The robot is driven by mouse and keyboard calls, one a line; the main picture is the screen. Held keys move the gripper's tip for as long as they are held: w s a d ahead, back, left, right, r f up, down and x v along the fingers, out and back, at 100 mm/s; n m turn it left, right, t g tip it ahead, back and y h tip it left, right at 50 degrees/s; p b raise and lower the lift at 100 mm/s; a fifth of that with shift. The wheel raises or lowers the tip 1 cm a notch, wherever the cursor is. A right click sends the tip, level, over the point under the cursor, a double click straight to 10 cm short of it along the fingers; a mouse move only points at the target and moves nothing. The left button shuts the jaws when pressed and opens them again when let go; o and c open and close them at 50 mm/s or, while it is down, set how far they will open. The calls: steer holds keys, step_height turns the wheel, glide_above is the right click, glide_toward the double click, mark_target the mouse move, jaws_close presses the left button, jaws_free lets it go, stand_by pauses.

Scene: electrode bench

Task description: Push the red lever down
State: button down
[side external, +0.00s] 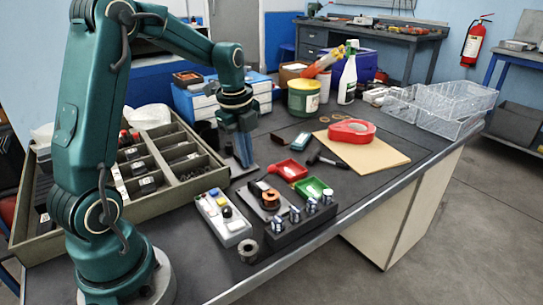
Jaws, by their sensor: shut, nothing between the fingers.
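My gripper (243,160) is shut and empty. It points down over the bench, behind a small dark device (268,198) with an orange-brown round part, and apart from it. The red lever cannot be made out with certainty at this size; a small reddish piece (261,185) shows at the back of that device, close to a red tray (289,170). I cannot tell whether this piece is the lever or whether it is raised or lowered.
A grey button box (223,218) stands front left of the device. A dark block with several silver knobs (302,221) and a green tray (313,189) are at its right. A divided bin (205,175) is at left. A red tape dispenser (351,131) lies on a tan board (385,156).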

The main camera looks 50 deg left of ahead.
steer(key=s+d+r+t, duration=0.1)
steer(key=s+r, duration=0.6)
steer(key=r, duration=0.4)
steer(key=s+d+f+n+t, duration=0.1)
steer(key=s+d+f+n, duration=0.1)
steer(key=d+n, duration=0.4)
steer(key=s+d+f+n+t, duration=0.2)
steer(key=s+d+n, duration=0.2)
steer(key=d+n, duration=0.3)
steer(key=n, duration=0.4)
steer(key=shift+s+f+h, duration=0.25)
steer(key=shift+s+h, duration=0.05)
steer(key=shift+s, duration=0.1)
stand_by(0.7)
